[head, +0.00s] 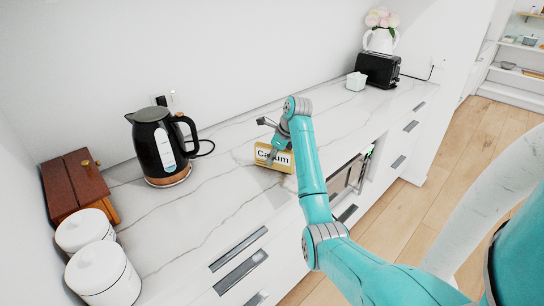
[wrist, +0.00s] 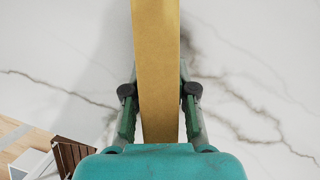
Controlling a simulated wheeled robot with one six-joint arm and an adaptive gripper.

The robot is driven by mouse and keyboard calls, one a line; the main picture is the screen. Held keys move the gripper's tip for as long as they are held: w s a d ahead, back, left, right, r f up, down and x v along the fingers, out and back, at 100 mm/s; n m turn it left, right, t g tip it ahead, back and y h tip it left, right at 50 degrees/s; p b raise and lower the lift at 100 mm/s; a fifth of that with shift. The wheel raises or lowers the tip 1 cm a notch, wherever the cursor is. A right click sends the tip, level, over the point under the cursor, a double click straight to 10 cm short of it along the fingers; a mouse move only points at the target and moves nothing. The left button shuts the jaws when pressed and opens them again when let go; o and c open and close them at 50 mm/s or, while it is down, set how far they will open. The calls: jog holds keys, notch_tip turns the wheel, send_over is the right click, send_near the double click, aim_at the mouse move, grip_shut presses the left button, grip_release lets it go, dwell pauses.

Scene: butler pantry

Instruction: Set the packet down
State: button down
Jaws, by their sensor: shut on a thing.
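The packet (head: 266,154) is a yellow box with a white label whose dark lettering is partly hidden by my arm. In the head view it is upright at the marble counter, near the front edge; I cannot tell whether its base touches the top. My gripper (head: 275,150) is shut on it. In the wrist view the packet (wrist: 157,60) shows as a narrow tan-yellow side between the two fingers of my gripper (wrist: 158,112), one finger against each face.
A black kettle (head: 158,148), a brown wooden box (head: 75,183) and white canisters (head: 103,272) stand to the left on the counter (head: 225,190). A white cup (head: 356,81), black toaster (head: 378,70) and flower jug (head: 380,40) stand at the far right. Counter around the packet is clear.

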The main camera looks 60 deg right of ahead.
jog(key=shift+f, duration=0.1)
jog(key=c, duration=0.9)
grip_release()
jog(key=shift+c, duration=0.2)
